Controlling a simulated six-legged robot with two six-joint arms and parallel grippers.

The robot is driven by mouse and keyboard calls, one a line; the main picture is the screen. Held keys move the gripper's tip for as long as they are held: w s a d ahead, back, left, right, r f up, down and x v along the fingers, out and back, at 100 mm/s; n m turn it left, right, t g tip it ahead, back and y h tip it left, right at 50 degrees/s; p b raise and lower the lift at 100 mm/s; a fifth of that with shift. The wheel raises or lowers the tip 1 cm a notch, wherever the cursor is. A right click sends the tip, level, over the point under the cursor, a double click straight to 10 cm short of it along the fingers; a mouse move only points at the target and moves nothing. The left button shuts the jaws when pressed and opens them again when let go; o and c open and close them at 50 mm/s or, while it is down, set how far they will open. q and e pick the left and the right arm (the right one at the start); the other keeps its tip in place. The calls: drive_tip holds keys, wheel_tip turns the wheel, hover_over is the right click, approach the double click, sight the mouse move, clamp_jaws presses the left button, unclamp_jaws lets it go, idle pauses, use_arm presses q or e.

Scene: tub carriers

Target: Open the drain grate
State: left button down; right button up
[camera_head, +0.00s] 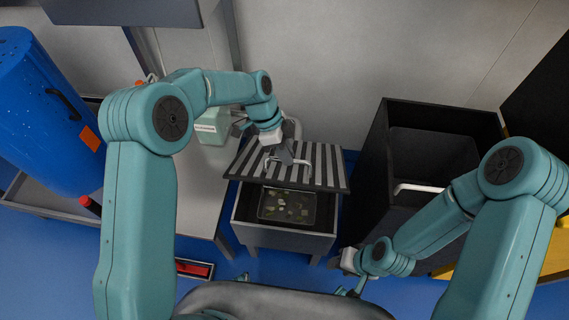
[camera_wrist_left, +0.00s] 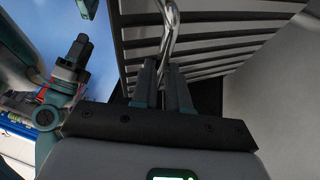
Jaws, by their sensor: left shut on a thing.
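The drain grate (camera_head: 318,160) is a dark and light striped lid, raised and tilted over a grey box-like drain (camera_head: 287,236). Its front edge stands clear of the drain, and a basket (camera_head: 265,206) with small bits of debris shows inside. My left gripper (camera_head: 284,158) is shut on the grate's metal handle (camera_head: 305,162). In the left wrist view the fingers (camera_wrist_left: 163,85) close around the shiny handle (camera_wrist_left: 169,30), with the grate's slats (camera_wrist_left: 215,40) behind it. My right gripper (camera_head: 352,275) hangs low, right of the drain; its finger opening is too small to tell.
A black open bin (camera_head: 380,165) with a white handle stands right of the drain. A blue barrel (camera_head: 45,110) stands at the left. A pale green container (camera_head: 212,127) is behind my left forearm.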

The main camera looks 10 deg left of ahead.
use_arm(q)
drive_tip(key=shift+w+r, duration=0.25)
drive_tip(key=shift+w, duration=0.35)
drive_tip(key=c, duration=1.4)
unclamp_jaws()
drive_tip(key=shift+o, duration=1.4)
drive_tip(key=shift+w+f, duration=0.25)
drive_tip(key=shift+s+r, duration=0.2)
drive_tip(key=shift+s, duration=0.1)
drive_tip(key=shift+w+f, duration=0.1)
drive_tip(key=shift+w, duration=0.05)
drive_tip(key=p+v, duration=0.1)
drive_tip(key=v, duration=1.5)
drive_tip(key=shift+r, duration=0.2)
